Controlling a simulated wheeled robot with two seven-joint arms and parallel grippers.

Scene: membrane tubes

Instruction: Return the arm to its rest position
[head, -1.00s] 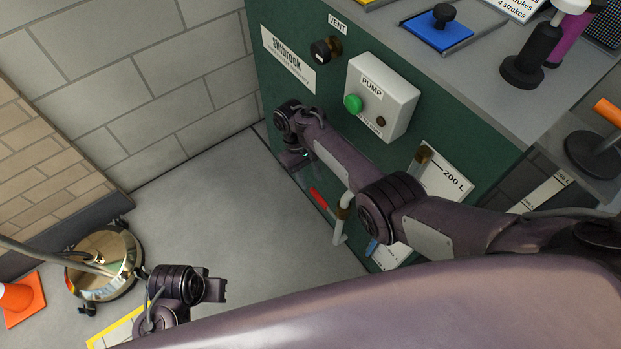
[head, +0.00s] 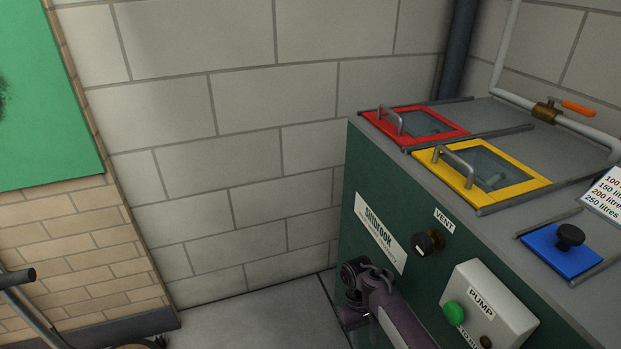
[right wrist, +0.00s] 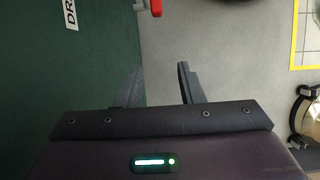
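My right arm (head: 385,305) shows at the bottom of the head view, in front of the dark green cabinet side (head: 365,170). Its end hangs low, left of the pump box, and the gripper there cannot be made out clearly. In the right wrist view my right gripper (right wrist: 158,88) has its two dark fingers apart, with only grey floor between them. The green panel lies close beside its left finger. My left arm and gripper are outside both current views.
The cabinet carries a vent knob (head: 428,242), a pump box (head: 488,308), and red (head: 455,133), yellow (head: 535,186) and blue (head: 562,250) lids. A red handle (right wrist: 150,8) sits ahead of the right gripper. Open floor (right wrist: 225,55) lies right of it.

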